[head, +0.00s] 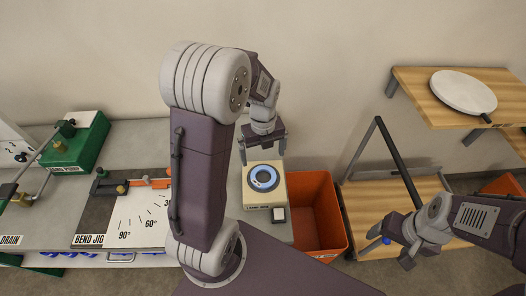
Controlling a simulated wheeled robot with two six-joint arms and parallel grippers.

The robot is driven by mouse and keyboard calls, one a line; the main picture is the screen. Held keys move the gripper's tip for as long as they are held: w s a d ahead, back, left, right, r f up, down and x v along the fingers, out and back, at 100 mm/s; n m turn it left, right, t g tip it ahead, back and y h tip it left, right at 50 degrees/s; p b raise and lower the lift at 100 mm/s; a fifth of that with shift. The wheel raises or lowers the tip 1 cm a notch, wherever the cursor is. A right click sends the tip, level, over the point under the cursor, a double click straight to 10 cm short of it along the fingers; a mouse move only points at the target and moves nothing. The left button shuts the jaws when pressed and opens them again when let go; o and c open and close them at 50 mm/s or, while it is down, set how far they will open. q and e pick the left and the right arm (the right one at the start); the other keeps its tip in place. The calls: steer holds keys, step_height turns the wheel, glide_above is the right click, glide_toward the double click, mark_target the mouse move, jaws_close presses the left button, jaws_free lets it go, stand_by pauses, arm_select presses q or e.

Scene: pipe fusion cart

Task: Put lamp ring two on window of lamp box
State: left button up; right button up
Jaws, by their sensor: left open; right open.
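The tan lamp box (251,196) stands on the grey bench near the middle, with its label on the front face. I cannot tell which number this ring has. My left gripper (264,152) is open just above and behind the ring, fingers pointing down, with nothing between them.
A white square button (278,215) is at the box's front right. An orange bin (322,208) stands right of the box. The bend jig (140,215) and green pump (78,143) are on the left. Wooden shelves (428,88) with a white disc (463,90) are on the right.

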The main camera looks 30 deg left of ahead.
arm_select(q)
steer(key=s+d+n, duration=0.2)
steer(key=s+n, duration=0.2)
steer(key=n, duration=0.9)
steer(key=s+d+n+t, duration=0.1)
steer(key=s+d+n, duration=0.2)
steer(key=n, duration=1.1)
steer(key=shift+s+d+f, duration=0.15)
steer(key=shift+s+f, duration=0.2)
steer(key=shift+s, duration=0.5)
step_height(320, 180, down, 3)
steer(key=b, duration=0.3)
steer(key=shift+f, duration=0.2)
